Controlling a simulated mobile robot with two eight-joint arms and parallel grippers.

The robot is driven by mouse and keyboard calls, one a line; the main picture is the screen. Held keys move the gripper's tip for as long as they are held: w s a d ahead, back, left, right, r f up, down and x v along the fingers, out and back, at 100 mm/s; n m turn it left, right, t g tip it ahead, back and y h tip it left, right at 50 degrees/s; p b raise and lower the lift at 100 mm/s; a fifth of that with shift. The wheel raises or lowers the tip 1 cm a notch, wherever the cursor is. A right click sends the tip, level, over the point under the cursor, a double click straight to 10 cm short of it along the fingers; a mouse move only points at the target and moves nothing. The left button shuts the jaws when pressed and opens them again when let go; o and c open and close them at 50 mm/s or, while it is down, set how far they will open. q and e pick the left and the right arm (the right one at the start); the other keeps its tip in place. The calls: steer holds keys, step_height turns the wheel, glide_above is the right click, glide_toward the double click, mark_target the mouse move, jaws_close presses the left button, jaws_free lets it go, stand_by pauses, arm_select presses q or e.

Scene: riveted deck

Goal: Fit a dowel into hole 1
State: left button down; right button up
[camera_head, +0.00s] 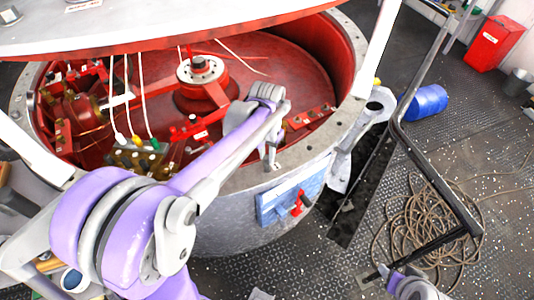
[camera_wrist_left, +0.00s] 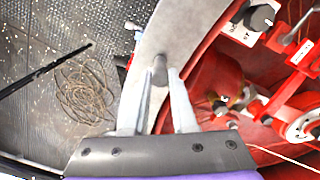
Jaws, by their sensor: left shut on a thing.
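My left gripper (camera_head: 270,155) reaches over the round grey rim (camera_head: 325,135) of the red-lined vessel, fingers pointing down at its front right part. In the left wrist view the two fingers of this gripper (camera_wrist_left: 160,85) are shut on a short grey dowel (camera_wrist_left: 159,69), which shows end-on between the tips, over the rim (camera_wrist_left: 180,35). I cannot tell whether the dowel touches the rim. Small dark holes show along the rim in the head view; which is hole 1 I cannot tell. Part of my right arm shows at the bottom right; its jaws are not clear.
Red fittings and several cables fill the vessel (camera_head: 290,65). A white lid (camera_head: 150,25) hangs above it. A blue panel with a red handle (camera_head: 297,203) is on the vessel's outside. A dark rail (camera_head: 430,170), coiled rope (camera_head: 425,225) and blue drum (camera_head: 427,102) stand at right.

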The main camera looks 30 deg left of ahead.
arm_select(q)
steer(key=shift+f+b, duration=0.7)
steer(key=shift+f, duration=0.55)
stand_by(0.5)
steer(key=c, duration=0.6)
jaws_free()
steer(key=shift+r, duration=0.1)
steer(key=shift+c, duration=0.2)
step_height(320, 180, up, 11)
steer(key=shift+f+p, duration=0.1)
steer(key=shift+p, duration=0.3)
steer(key=s+d+f+t, duration=0.2)
steer(key=s+d+f, duration=0.1)
steer(key=s, duration=0.4)
steer(key=s+d+f+t, duration=0.3)
steer(key=s+f, duration=0.3)
steer(key=s, duration=0.2)
steer(key=shift+s+d+n, duration=0.15)
steer(key=shift+d+n, duration=0.15)
steer(key=shift+d, duration=0.15)
